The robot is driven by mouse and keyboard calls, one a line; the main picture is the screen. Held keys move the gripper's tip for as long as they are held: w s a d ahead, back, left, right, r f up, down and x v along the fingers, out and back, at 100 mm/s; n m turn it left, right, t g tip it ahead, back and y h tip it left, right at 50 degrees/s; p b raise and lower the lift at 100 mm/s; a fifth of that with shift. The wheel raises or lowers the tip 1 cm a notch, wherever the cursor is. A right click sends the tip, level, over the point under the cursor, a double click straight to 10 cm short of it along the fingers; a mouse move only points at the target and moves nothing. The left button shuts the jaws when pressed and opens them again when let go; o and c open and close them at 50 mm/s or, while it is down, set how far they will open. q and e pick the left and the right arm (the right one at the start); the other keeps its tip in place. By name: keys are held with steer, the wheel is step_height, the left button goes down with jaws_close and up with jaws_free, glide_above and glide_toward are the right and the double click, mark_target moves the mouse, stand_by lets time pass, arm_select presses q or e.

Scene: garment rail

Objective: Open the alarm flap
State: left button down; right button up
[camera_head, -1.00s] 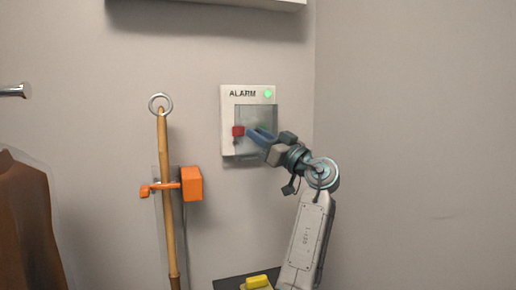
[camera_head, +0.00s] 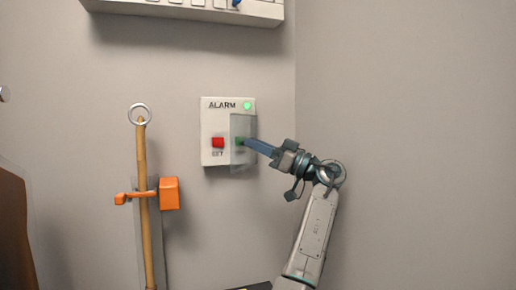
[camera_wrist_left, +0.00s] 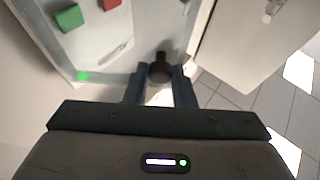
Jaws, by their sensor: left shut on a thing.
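The alarm box (camera_head: 215,121) is a white wall box with a lit green lamp (camera_head: 248,106) and a red button (camera_head: 218,142). Its translucent grey flap (camera_head: 241,124) is swung part way open toward the right side. The red button is uncovered, and a green button shows dimly behind the flap. My left gripper (camera_head: 247,141) reaches in from the right with its fingers at the flap. In the left wrist view its fingers (camera_wrist_left: 160,77) are shut on a dark knob (camera_wrist_left: 159,69). The flap's edges are hard to tell there. My right gripper is not in view.
A bamboo pole (camera_head: 143,190) with a ring on top hangs in an orange clip (camera_head: 168,193) left of the box. A white shelf unit (camera_head: 190,11) is above. The right wall is bare. A brown garment (camera_head: 15,225) is at far left.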

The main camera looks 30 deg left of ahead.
mark_target(241, 125)
arm_select(q)
steer(key=shift+d, duration=0.1)
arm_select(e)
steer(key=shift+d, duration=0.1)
arm_select(q)
steer(key=c, duration=1.2)
jaws_free()
steer(key=shift+c, duration=0.2)
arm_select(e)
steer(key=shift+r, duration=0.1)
